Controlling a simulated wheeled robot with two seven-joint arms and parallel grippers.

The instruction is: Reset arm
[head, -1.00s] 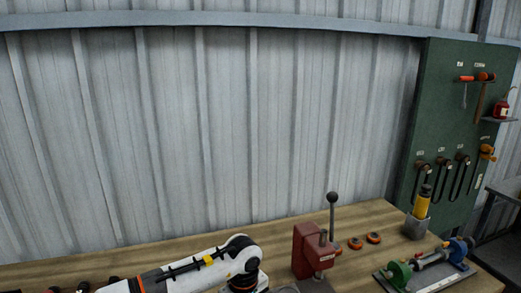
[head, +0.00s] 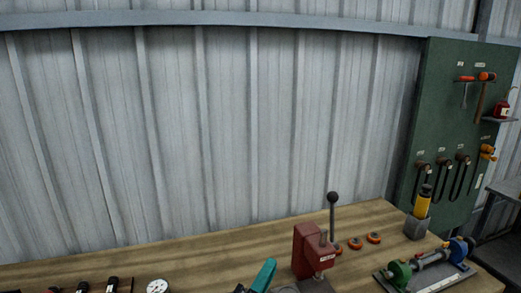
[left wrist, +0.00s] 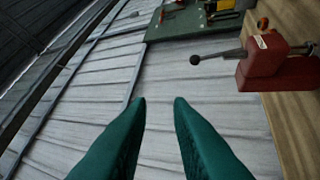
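My left gripper (left wrist: 159,103) shows two teal fingers in the left wrist view. Their tips stand apart with nothing between them. In the head view only a teal tip of the left gripper (head: 262,276) shows at the bottom edge, just left of the red lever press (head: 307,251). In the wrist view the press (left wrist: 268,63) is at the upper right, clear of the fingers. My right gripper is in neither view.
The wooden bench (head: 205,258) carries several orange rings (head: 373,238), a yellow-topped tool in a holder (head: 422,205), a green-and-blue fixture (head: 430,268) and a round dial (head: 157,286). A green tool board (head: 440,120) stands right. A corrugated wall (head: 230,120) rises behind the bench.

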